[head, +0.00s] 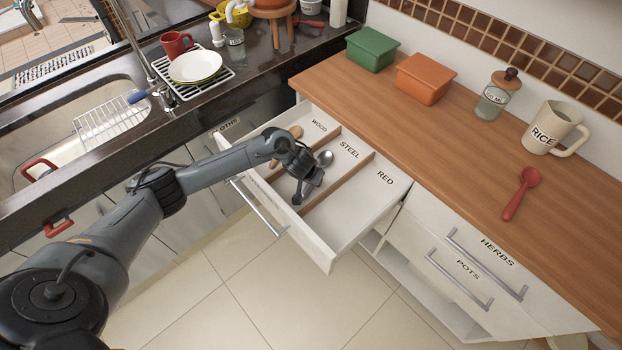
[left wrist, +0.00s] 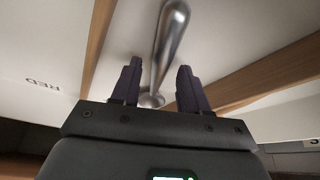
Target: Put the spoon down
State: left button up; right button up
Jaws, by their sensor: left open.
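A steel spoon (head: 325,158) is in the STEEL compartment of the open drawer (head: 335,262), its bowl toward the label. My left gripper (head: 308,187) is over that compartment and hides much of the handle in the head view. In the left wrist view the spoon (left wrist: 171,45) lies between the two fingers of the left gripper (left wrist: 160,68). The fingers are open, with gaps beside the handle. The spoon seems to lie on the compartment floor, though its contact is partly hidden. My right gripper is not in view.
Wooden dividers (head: 338,186) flank the STEEL compartment. A red spoon (head: 521,193) and a RICE jug (head: 552,128) are on the wooden counter (head: 440,150).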

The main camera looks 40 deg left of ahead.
pick_arm(q)
jog(key=p+v, duration=0.6)
jog(key=v, duration=0.5)
jog(key=shift+s+r, duration=0.2)
jog(key=shift+r, duration=0.1)
